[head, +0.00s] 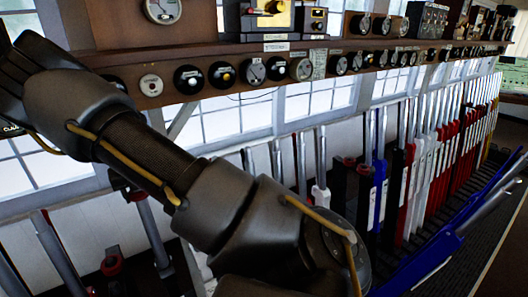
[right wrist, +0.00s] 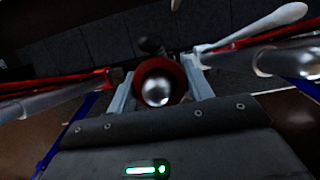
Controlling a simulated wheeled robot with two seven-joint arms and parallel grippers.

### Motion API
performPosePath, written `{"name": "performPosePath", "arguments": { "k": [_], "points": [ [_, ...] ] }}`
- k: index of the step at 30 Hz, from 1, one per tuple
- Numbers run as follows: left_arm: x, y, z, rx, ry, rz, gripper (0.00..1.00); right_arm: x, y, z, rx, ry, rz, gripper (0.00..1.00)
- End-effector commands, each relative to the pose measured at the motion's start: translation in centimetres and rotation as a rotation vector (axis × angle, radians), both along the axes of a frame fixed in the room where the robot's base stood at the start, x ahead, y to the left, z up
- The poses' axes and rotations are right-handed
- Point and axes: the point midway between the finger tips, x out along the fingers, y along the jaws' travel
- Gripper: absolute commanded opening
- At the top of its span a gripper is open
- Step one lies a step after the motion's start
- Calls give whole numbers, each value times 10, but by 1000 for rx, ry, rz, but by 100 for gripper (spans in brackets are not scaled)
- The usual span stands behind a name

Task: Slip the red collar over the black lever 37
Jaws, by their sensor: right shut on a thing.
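In the right wrist view the red collar (right wrist: 140,78) is between the two pale fingers of my right gripper (right wrist: 158,84), which is shut on it. A shiny rounded metal lever end (right wrist: 158,92) shows inside the collar's ring. How far down the collar sits on this lever I cannot tell. No number is readable, so I cannot tell whether this is the black lever 37. In the head view a large dark arm link of mine crosses the picture and hides part of the lever row; no fingers show there. My left gripper is not in view.
A long row of levers with blue, red, white and black parts (head: 405,185) runs off to the right. Above it is a wooden shelf (head: 270,48) with dials. Other levers (right wrist: 285,60) flank my right gripper closely. Several blue levers (head: 440,245) lean forward.

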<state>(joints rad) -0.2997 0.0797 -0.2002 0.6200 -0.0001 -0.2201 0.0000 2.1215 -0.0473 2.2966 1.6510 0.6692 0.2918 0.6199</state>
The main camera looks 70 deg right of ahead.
Motion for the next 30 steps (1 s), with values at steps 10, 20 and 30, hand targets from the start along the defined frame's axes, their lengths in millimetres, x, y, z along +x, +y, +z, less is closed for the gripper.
{"name": "performPosePath", "arguments": {
  "k": [10,20,30],
  "points": [
    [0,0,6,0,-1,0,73,2,-1,9,-1,-2,0,31],
    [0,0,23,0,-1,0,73,5,-4,37,-1,-1,0,31],
    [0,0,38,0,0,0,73,10,-8,65,-1,-2,0,31]
  ]
}}
